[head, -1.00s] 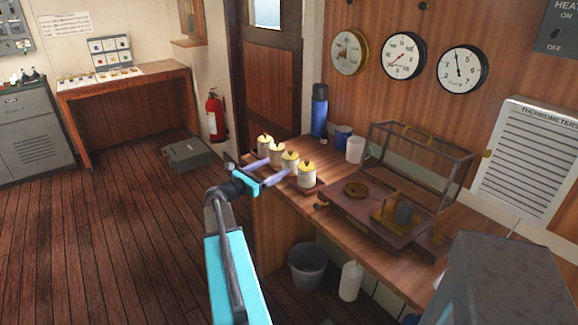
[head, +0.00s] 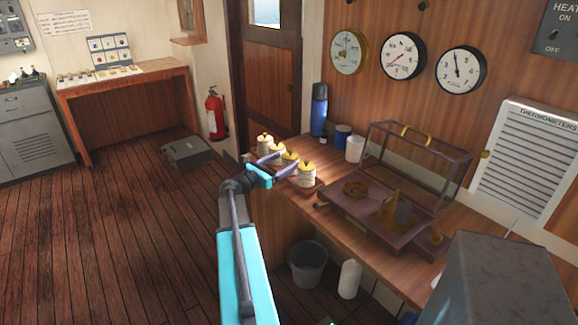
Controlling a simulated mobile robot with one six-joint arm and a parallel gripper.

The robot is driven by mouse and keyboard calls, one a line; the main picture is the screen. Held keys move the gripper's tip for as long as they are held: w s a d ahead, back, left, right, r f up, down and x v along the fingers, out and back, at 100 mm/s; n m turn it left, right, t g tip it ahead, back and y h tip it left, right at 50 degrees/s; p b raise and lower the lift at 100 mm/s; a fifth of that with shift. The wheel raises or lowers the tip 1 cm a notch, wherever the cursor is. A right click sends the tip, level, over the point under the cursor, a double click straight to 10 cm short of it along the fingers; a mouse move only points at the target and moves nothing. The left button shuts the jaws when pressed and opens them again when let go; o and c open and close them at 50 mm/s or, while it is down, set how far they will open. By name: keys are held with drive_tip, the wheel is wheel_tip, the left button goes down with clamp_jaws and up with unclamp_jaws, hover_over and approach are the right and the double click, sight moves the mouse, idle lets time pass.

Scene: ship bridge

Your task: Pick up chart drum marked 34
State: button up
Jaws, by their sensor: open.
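Several white chart drums with yellow tops stand in a row on a small rack at the far left end of the wooden desk (head: 345,222). The nearest drum (head: 306,175) is at the right of the row, and the farthest drum (head: 265,143) is at the left. Their numbers are too small to read, so I cannot tell which is 34. My gripper (head: 280,164) is open, its two purple fingers pointing at the middle of the row. The fingers partly hide the middle drums (head: 289,158). I cannot tell whether they touch.
A glass-sided instrument case (head: 408,185), a blue flask (head: 319,110), a blue cup (head: 342,136) and a white cup (head: 355,149) stand on the desk. A bin (head: 307,264) is below. A grey case (head: 187,151) lies on the floor. A grey box (head: 500,285) fills the lower right.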

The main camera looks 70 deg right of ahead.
sight(289, 154)
drive_tip(key=shift+p+x, duration=0.35)
drive_tip(key=shift+x, duration=1.55)
drive_tip(key=c, duration=1.3)
drive_tip(key=shift+o, duration=0.2)
drive_tip(key=shift+r, duration=0.1)
drive_tip(key=shift+r+b, duration=0.4)
drive_tip(key=shift+r, duration=0.65)
drive_tip(key=shift+w+a+r+b, duration=0.25)
drive_tip(key=shift+a+r+b, duration=0.1)
drive_tip(key=shift+a+r, duration=0.25)
drive_tip(key=b+v, duration=0.3)
drive_tip(key=v, duration=1.3)
drive_tip(key=shift+a, duration=0.4)
